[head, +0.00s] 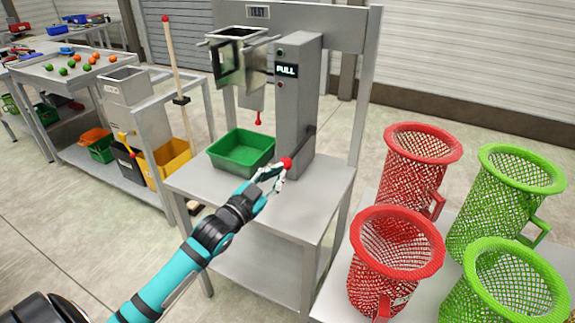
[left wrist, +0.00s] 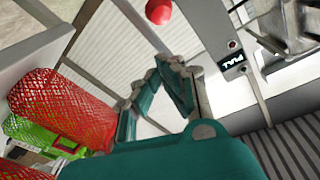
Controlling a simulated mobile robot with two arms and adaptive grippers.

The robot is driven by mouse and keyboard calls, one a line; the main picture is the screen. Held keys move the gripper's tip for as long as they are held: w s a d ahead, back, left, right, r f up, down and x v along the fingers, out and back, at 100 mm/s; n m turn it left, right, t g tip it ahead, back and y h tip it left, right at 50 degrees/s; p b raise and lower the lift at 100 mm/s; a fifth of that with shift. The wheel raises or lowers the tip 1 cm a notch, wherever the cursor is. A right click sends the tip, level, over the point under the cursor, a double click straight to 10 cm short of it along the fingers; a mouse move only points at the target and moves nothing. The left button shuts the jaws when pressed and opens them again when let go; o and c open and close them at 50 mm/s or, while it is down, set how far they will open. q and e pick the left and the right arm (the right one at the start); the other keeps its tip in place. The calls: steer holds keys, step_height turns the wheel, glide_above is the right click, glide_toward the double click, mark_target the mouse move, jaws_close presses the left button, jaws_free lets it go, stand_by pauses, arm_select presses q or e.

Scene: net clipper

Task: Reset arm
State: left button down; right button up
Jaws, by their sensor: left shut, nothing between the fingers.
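My left gripper (head: 275,174) reaches in from the lower left over the front of the grey test stand table. Its fingers are shut with nothing between them. The red ball knob (head: 286,163) of the machine's pull lever is right by the fingertips in the head view. In the left wrist view, the knob (left wrist: 159,11) is beyond the fingertips (left wrist: 168,62), with a gap between. The lever slopes up to the grey column marked PULL (head: 287,70). My right gripper is not in view.
A green bin (head: 241,151) stands on the stand's table (head: 325,183), left of the column. Red mesh baskets (head: 420,140) and green mesh baskets (head: 506,195) stand at the right. A cart with yellow bin (head: 172,163) is at the left.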

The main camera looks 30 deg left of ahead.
arm_select(q)
steer(key=shift+s+d, duration=0.1)
steer(key=shift+s, duration=0.7)
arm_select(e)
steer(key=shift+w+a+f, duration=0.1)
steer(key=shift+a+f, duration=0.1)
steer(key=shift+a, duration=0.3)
